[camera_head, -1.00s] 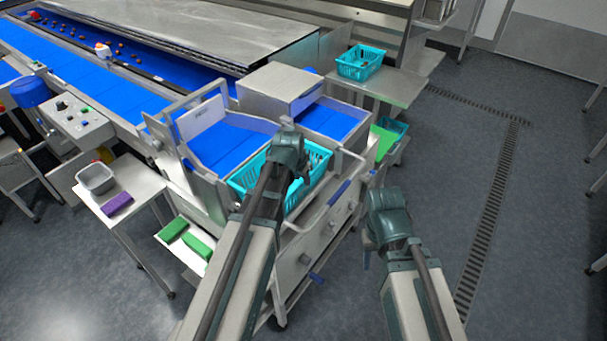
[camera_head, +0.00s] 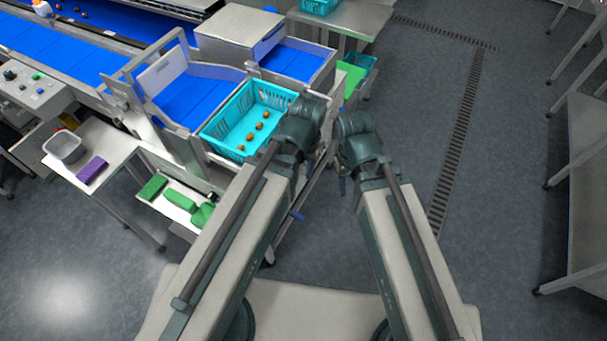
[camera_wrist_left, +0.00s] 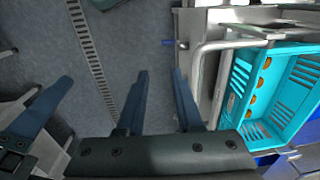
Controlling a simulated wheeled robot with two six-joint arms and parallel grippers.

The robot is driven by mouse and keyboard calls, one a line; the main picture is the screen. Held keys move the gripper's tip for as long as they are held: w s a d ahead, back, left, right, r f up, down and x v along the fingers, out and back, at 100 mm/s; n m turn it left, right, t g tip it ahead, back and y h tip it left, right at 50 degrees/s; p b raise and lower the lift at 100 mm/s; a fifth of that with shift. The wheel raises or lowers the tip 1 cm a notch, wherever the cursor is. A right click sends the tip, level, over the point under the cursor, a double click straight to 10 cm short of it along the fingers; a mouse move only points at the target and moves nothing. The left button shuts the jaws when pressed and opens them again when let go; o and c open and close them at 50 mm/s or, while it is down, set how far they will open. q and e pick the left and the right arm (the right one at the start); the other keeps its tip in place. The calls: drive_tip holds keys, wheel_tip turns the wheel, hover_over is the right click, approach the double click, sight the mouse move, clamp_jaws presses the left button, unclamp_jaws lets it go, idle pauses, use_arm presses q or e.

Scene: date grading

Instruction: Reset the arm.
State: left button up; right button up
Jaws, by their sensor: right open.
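My left gripper (camera_head: 303,122) is just right of the teal crate (camera_head: 222,147) in the head view; its fingers are hidden there. In the left wrist view the left gripper (camera_wrist_left: 160,73) has its two fingers apart with only floor between them. The crate, also at the right of the wrist view (camera_wrist_left: 232,103), holds several brown dates (camera_head: 259,126) and sits at the conveyor's end. My right gripper (camera_head: 350,160) is close to the right of the left one, pointing down, open, over the floor.
A small table (camera_head: 108,138) with a grey bin (camera_head: 65,147) and purple block (camera_head: 91,170) stands left. Green blocks (camera_head: 180,199) lie on a low shelf. Another teal crate (camera_head: 318,6) is at the top. The floor at right is clear up to a rack (camera_head: 583,130).

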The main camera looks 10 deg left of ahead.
use_arm(q)
drive_tip(key=s, duration=0.2)
drive_tip(key=s+d, duration=0.1)
drive_tip(key=shift+s+d+g+y, duration=0.2)
drive_tip(key=shift+s+g+y, duration=0.1)
drive_tip(key=shift+s, duration=0.05)
wheel_tip(320, 180, down, 5)
drive_tip(key=b, duration=0.5)
drive_tip(key=shift+f, duration=0.1)
use_arm(e)
wheel_tip(320, 180, down, 5)
drive_tip(key=shift+f, duration=0.1)
drive_tip(key=shift+c, duration=0.2)
